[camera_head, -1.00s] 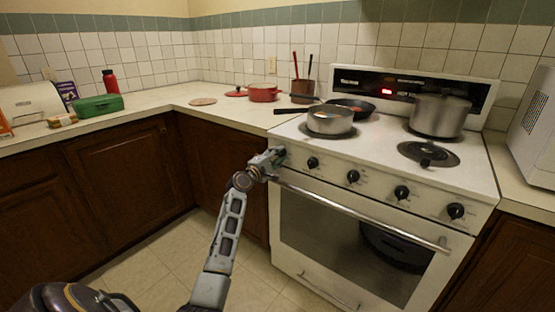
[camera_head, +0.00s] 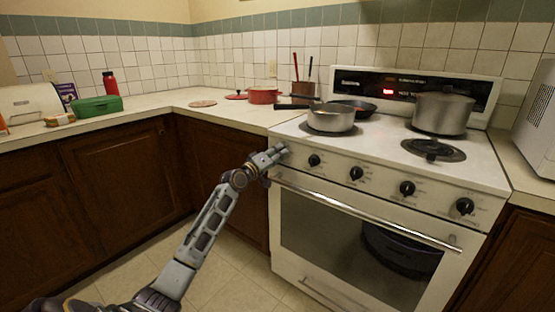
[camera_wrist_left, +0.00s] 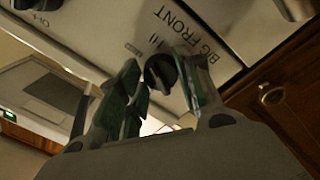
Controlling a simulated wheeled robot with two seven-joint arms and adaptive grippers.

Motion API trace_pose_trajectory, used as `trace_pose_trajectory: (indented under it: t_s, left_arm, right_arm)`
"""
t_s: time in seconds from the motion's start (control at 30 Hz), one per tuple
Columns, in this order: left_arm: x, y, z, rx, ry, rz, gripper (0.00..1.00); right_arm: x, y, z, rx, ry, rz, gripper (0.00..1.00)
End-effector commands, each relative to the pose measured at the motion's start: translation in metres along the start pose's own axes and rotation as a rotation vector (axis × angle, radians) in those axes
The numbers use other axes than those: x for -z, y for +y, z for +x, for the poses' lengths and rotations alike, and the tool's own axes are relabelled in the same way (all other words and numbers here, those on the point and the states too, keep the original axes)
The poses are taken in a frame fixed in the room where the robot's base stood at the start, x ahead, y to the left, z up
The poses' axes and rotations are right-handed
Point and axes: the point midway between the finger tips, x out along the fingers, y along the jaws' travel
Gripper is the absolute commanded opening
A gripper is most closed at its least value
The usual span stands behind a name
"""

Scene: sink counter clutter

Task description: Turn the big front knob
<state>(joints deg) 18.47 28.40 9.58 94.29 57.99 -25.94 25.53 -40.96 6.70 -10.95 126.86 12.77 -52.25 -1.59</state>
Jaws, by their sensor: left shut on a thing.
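A white stove has a row of dark knobs along its front panel. The big front knob (camera_wrist_left: 160,72) is a dark round knob beside the printed words BIG FRONT in the left wrist view. My left gripper (camera_wrist_left: 162,84) is shut on this knob, one finger on each side; the fingers hide part of it. In the head view my left gripper (camera_head: 280,154) is at the left end of the panel and covers the knob there. The other knobs, such as the nearest one (camera_head: 314,160), are free of it. My right gripper is not in view.
The oven door handle (camera_head: 365,211) runs just below the panel. A saucepan (camera_head: 331,117), a dark frying pan (camera_head: 352,106) and a large pot (camera_head: 442,112) stand on the stove. A red pot (camera_head: 263,95) is on the counter. The floor before the stove looks clear.

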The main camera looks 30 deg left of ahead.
Motion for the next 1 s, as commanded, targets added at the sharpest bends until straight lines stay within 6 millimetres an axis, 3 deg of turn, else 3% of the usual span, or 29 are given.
trace_pose_trajectory:
  t_s: [0.13, 0.5, 1.0]
  left_arm:
    - [-0.003, -0.004, 0.0, 0.002, -0.016, 0.121, 0.11]
    - [-0.003, -0.004, 0.0, -0.002, -0.033, 0.323, 0.11]
    - [-0.002, -0.003, 0.0, -0.002, -0.035, 0.367, 0.11]
  right_arm:
    - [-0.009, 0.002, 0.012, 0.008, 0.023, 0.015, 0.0]
    - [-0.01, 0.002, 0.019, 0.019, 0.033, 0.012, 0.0]
    - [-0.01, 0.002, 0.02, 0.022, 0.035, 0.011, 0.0]
